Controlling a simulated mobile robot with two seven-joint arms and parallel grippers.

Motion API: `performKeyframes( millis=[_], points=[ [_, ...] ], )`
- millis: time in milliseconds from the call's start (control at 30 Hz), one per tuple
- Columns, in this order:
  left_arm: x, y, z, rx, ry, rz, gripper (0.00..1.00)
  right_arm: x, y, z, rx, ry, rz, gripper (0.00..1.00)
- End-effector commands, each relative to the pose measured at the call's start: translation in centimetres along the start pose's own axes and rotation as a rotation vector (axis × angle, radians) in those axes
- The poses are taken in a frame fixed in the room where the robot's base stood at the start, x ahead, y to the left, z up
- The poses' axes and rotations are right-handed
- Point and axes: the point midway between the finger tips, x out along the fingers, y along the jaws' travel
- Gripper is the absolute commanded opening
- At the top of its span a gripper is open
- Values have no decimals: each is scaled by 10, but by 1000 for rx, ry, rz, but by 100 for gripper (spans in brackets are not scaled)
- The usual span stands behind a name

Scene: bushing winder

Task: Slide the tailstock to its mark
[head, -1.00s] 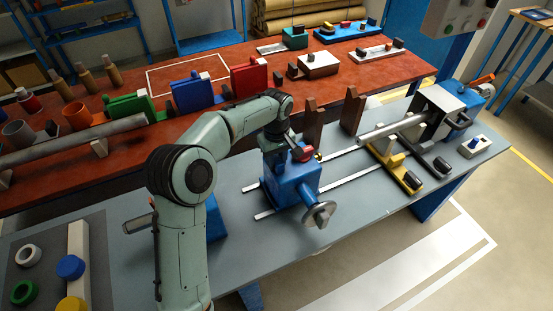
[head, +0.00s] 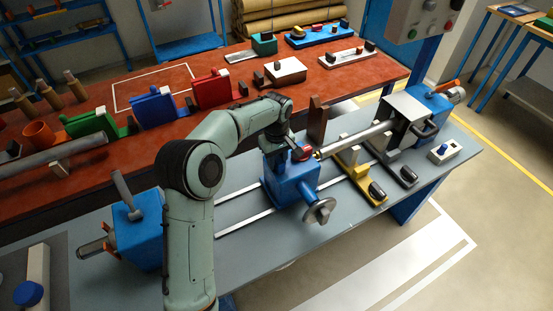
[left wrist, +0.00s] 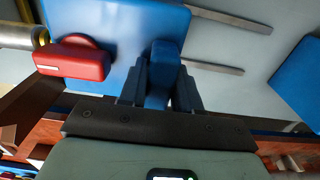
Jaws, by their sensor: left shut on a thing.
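The tailstock (head: 290,185) is a blue block with a grey handwheel (head: 320,210) and a red lever (head: 302,153), standing on two pale rails (head: 243,221). My left gripper (left wrist: 160,85) is shut on an upright blue piece of the tailstock, between its fingers in the left wrist view. The red lever (left wrist: 75,60) is beside the fingers there. In the head view my forearm partly covers the tailstock's top. A grey shaft (head: 355,138) lies to the tailstock's right; I cannot tell whether their ends touch. I cannot make out the mark. My right gripper is not in view.
A yellow-based fixture (head: 350,165) and a dark one (head: 392,162) stand right of the tailstock, before the blue motor unit (head: 433,103). A brown upright (head: 317,122) is behind. A blue block with a lever (head: 137,232) stands left. Rails between are bare.

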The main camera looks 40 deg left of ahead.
Motion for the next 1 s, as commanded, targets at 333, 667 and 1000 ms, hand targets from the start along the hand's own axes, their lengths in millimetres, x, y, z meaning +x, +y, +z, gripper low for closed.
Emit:
performKeyframes(
  millis=[333, 667, 1000],
  points=[
    [2, -2, 0, 2, -1, -5, 0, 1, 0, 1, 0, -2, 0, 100],
    [1, -2, 0, 1, -1, -4, 53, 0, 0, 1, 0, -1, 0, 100],
    [-46, 0, -1, 1, 4, 2, 53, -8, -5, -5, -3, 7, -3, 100]
  ],
)
